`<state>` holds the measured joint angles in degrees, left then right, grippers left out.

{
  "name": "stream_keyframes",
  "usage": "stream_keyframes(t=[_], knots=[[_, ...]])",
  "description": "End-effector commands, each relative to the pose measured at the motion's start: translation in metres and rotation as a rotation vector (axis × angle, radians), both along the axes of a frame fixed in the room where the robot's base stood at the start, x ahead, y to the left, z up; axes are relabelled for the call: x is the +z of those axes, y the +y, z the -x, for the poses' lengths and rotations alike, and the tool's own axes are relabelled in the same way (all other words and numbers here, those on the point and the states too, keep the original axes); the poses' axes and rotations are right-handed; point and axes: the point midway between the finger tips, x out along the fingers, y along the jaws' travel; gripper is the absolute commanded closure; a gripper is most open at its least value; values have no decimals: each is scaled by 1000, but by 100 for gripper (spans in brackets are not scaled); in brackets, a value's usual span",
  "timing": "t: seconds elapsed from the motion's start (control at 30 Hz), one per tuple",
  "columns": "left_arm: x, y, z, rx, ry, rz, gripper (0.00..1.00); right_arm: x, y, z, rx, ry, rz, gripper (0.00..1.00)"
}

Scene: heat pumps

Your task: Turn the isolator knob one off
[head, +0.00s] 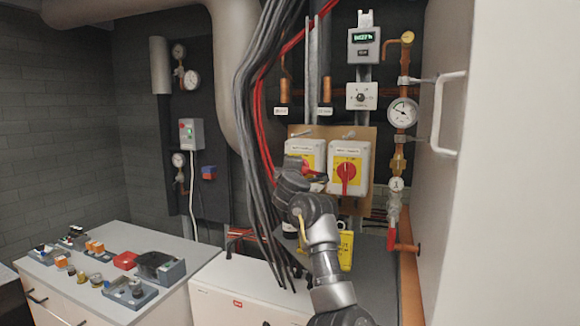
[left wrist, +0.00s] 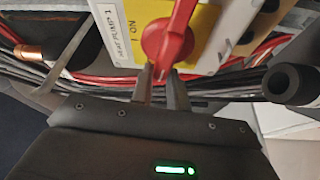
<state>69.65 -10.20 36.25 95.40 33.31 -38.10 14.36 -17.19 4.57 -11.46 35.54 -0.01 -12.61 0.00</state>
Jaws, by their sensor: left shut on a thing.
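Isolator knob one is a red rotary handle on a yellow plate; in the left wrist view the knob (left wrist: 168,42) sits beside a label reading "HEAT PUMP 1" and a "1 ON" mark. My left gripper (left wrist: 160,84) has its fingertips on either side of the handle's near end and is shut on it. In the head view the left gripper (head: 310,180) covers much of the left isolator box (head: 305,148), with a bit of red showing. The second isolator (head: 347,172), with its own red knob pointing vertically, stands just to the right. My right gripper is out of view.
Black and red cables (head: 258,120) hang just left of the isolators. A copper pipe with a gauge (head: 403,112) and a white cabinet door with a handle (head: 448,110) stand to the right. A bench (head: 150,240) with several small parts is at the lower left.

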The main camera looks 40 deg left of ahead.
Motion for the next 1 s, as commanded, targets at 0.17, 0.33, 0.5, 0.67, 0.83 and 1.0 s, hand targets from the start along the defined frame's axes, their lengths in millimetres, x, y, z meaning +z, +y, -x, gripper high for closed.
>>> stream_keyframes(t=[0.17, 0.33, 0.5, 0.67, 0.83, 1.0], knots=[[-1, -1, -1, -4, -30, 90, 100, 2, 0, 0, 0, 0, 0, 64], [-3, -1, -1, -3, -49, 143, 100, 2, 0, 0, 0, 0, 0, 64], [-3, 0, -1, -2, -59, 169, 100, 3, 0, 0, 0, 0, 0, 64], [-3, 0, 0, -2, -62, 176, 100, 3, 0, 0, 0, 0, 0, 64], [-3, 0, 0, -2, -62, 176, 100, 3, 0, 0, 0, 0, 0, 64], [-2, 0, 0, -2, -63, 174, 76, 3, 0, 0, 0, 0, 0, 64]])
